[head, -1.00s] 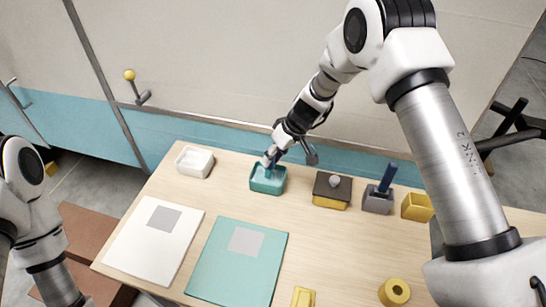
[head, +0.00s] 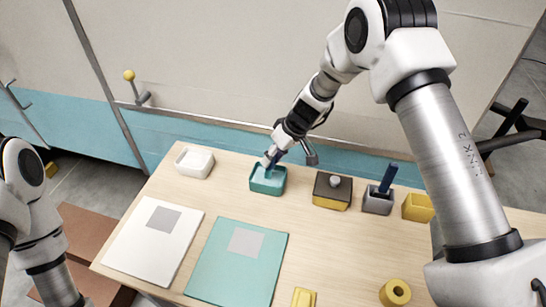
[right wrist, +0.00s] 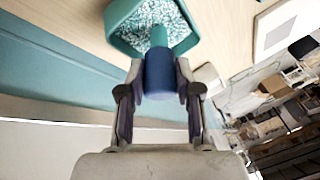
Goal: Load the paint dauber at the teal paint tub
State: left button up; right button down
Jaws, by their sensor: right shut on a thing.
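The teal paint tub (head: 270,187) stands near the back edge of the table, left of its middle. My right gripper (head: 268,160) is just above it, shut on the blue handle of the paint dauber. In the right wrist view the dauber (right wrist: 160,75) sits between the two fingers (right wrist: 159,84). Its teal end reaches into the tub (right wrist: 120,42), over the speckled teal and white contents. I cannot tell how deep it is. My left arm shows at the left edge, but its gripper is out of view.
A white tub (head: 194,164) stands to the left. To the right are a dark-lidded yellow tub (head: 331,202), a grey holder (head: 376,206) with a blue stick, and a yellow tub (head: 417,208). White (head: 145,246) and teal (head: 230,275) panels lie in front.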

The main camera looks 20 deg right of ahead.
jog(key=shift+f, duration=0.1)
jog(key=shift+r+p, duration=0.5)
jog(key=shift+r, duration=0.45)
jog(key=shift+r+p, duration=1.15)
jog(key=shift+r, duration=1.45)
